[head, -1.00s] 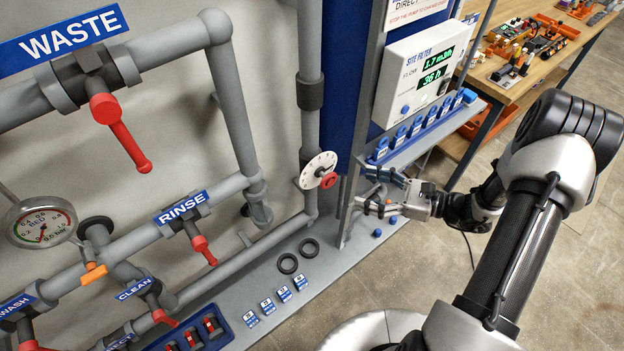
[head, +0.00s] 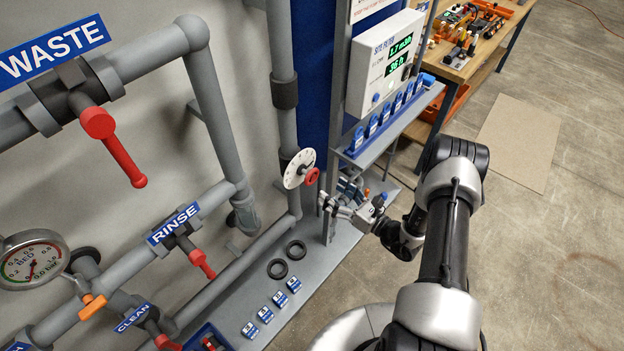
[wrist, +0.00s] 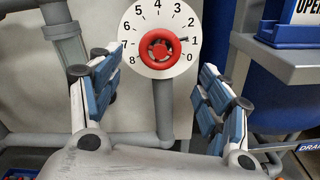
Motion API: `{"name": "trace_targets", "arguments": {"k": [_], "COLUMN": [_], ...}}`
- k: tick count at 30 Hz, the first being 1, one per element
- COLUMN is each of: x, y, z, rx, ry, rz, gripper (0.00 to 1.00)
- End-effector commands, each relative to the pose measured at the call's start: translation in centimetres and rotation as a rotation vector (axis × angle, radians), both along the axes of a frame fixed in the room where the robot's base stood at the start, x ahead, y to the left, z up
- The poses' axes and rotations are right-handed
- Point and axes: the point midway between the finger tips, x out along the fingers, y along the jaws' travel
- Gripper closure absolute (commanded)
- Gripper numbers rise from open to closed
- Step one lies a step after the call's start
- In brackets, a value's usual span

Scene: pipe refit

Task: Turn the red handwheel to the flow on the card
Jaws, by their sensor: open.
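The red handwheel (head: 312,176) sits on a white numbered dial (head: 298,169) on a vertical grey pipe. In the wrist view the handwheel (wrist: 160,48) is in the middle of the dial (wrist: 133,22), whose numbers run from 0 at the lower right over the top to 8 at the lower left. A small dark mark at the wheel's right edge lies close to the 1. My gripper (head: 340,199) is open and empty, just right of and below the wheel in the head view. In the wrist view its fingers (wrist: 158,88) stand wide on both sides of the wheel, apart from it. No flow card is recognisable.
The site filter box (head: 385,62) shows a flow of about 1.7 m3/h and 36 h. Blue tags stand on a shelf (head: 432,95) below it. Black rings (head: 277,268) and small blue-and-white blocks (head: 265,314) lie on the ledge. Red lever valves are at the left.

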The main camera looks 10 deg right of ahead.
Motion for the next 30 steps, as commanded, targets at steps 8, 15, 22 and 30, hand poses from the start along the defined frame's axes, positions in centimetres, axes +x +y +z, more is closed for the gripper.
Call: {"name": "trace_targets", "arguments": {"k": [8, 15, 22, 30], "x": [4.7, 7.0, 7.3, 7.3], "y": [3.6, 5.1, 5.3, 5.3], "z": [-0.1, 0.0, 0.0, 0.0], "rx": [-0.001, -0.002, -0.001, 0.0], "ry": [-0.002, -0.001, -0.001, 0.0], "rz": [0.005, 0.001, 0.0, 0.0], "gripper": [0.29, 0.29, 0.29, 0.39]}}
